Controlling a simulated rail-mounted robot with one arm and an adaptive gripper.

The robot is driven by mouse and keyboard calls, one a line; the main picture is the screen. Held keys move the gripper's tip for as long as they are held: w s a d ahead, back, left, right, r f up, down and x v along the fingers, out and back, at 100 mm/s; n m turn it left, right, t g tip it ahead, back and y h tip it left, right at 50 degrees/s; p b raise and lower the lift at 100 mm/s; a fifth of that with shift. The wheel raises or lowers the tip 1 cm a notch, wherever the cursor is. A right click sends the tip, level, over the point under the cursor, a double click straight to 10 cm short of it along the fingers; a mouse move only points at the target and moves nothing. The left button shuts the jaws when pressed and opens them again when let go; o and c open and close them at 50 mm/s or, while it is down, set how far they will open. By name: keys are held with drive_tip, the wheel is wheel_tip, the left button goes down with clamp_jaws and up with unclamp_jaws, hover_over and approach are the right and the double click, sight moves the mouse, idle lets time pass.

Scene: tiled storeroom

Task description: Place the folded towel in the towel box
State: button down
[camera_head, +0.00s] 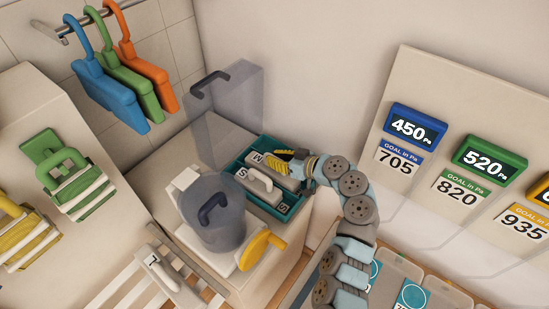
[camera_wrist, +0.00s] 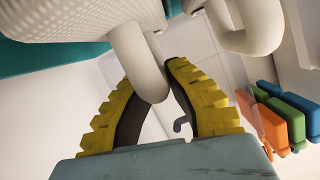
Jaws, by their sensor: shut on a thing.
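My gripper (camera_head: 283,157) is at the back right of the teal towel box (camera_head: 242,165). In the wrist view its yellow ribbed fingers (camera_wrist: 165,95) are shut around the white loop handle (camera_wrist: 138,60) of a ribbed white folded towel (camera_wrist: 75,18). In the head view this towel is mostly hidden by the fingers and cannot be told clearly from the box contents. Another pale towel with a white handle (camera_head: 260,180) lies in the box. M and S marks show at the box. Whether the held towel touches the box floor cannot be told.
A clear panel (camera_head: 228,105) rises behind. A white L-marked item (camera_head: 160,268) lies on a slatted rack. Coloured hangers (camera_head: 125,85) hang upper left.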

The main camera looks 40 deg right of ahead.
drive_tip(key=c, duration=1.2)
unclamp_jaws()
drive_tip(key=shift+c, duration=0.2)
drive_tip(key=shift+s+r, duration=0.1)
drive_tip(key=shift+s+d+r, duration=0.15)
drive_tip(key=shift+s, duration=0.15)
drive_tip(key=v, duration=1.1)
drive_tip(key=shift+s, duration=0.1)
